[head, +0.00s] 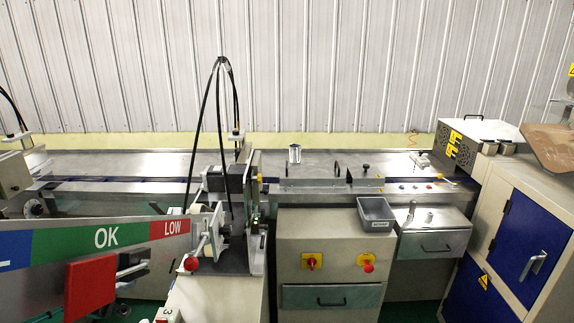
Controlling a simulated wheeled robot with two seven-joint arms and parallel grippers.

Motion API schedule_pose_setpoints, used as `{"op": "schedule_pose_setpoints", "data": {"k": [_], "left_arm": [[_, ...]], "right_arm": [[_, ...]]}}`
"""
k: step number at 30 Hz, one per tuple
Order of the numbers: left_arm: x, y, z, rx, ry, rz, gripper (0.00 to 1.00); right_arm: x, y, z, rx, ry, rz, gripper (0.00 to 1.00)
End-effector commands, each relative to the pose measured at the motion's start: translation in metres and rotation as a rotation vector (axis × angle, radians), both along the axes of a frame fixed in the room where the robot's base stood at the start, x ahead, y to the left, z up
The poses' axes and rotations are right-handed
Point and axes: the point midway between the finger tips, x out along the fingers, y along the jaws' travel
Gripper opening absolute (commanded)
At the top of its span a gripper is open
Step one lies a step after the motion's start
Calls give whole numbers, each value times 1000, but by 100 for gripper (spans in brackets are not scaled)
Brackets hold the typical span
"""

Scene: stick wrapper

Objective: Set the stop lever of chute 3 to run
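A lever with a red ball knob (191,263) sits on the wrapper unit at left of centre. Its pale rod runs from the knob up and right to a pivot near a white cylinder. The knob hangs low, toward me. A tag marked "3" (168,315) shows at the bottom edge below it, partly cut off. I cannot read any stop or run marking at the lever. Neither of my grippers can be made out in this view.
A slanted gauge plate marked OK and LOW (107,238) and a red plate (90,287) fill the lower left. Black cables (221,120) rise above the wrapper unit. A conveyor table (330,165) runs behind, with a grey bin (376,211) and blue-doored cabinet (531,235) at right.

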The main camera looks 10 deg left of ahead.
Motion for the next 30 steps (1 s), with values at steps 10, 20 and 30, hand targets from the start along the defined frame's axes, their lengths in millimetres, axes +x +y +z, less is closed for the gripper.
{"op": "schedule_pose_setpoints", "data": {"k": [10, 20, 30], "left_arm": [[32, -60, -48, 3, 113, 251, 0], [64, -129, -116, 101, 330, 632, 0], [60, -167, -182, 302, 612, 958, 0]], "right_arm": [[0, -1, 0, -1, 0, 0, 0], [0, -4, 0, -4, 0, 1, 0], [0, -5, 0, -5, 0, 1, 0]]}}
